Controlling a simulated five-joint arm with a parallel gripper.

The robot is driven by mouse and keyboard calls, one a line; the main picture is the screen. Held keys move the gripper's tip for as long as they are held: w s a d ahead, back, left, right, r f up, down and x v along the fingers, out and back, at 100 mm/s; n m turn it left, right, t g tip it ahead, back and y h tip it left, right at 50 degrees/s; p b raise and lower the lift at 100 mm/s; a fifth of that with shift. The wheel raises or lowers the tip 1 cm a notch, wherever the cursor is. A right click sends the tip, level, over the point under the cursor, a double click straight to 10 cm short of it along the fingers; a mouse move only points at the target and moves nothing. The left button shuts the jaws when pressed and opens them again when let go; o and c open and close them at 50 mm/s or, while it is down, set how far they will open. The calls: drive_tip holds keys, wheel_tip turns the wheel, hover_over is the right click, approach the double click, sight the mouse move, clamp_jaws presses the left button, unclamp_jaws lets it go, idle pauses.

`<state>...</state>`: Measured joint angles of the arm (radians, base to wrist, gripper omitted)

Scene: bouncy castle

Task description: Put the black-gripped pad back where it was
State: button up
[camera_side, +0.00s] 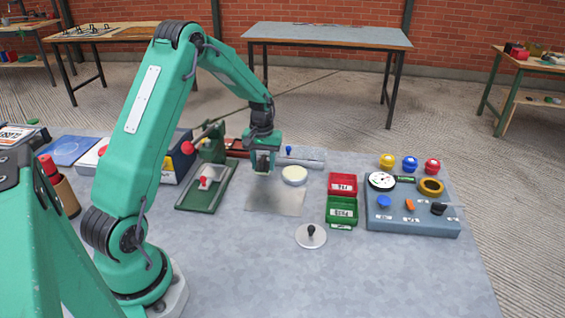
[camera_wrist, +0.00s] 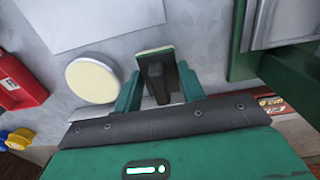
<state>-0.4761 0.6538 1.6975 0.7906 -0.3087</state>
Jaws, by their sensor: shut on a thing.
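My gripper (camera_side: 262,166) is above the bench, between the green press fixture and the round cream pad. In the wrist view my gripper (camera_wrist: 160,86) is shut on the black grip of a small pad (camera_wrist: 155,51). The pad has a pale face with a thin green edge and points away from the jaws. Whether the pad touches the bench is unclear. The round cream pad (camera_side: 294,175) sits beside the gripper; it also shows in the wrist view (camera_wrist: 93,78). A pale square plate (camera_side: 275,203) lies in front of the gripper.
The green press fixture (camera_side: 207,190) stands close left. Red (camera_side: 342,184) and green (camera_side: 341,211) bins stand right, with a blue-grey panel (camera_side: 412,222) of knobs beyond. A round metal disc with a black knob (camera_side: 310,237) lies in front. The bench's front area is clear.

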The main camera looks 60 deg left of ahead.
sight(263, 158)
drive_tip(key=shift+f, duration=0.9)
drive_tip(key=shift+f, duration=0.1)
drive_tip(key=o, duration=0.9)
drive_tip(key=shift+o, duration=0.2)
wheel_tip(263, 158, up, 11)
drive_tip(key=shift+r, duration=0.65)
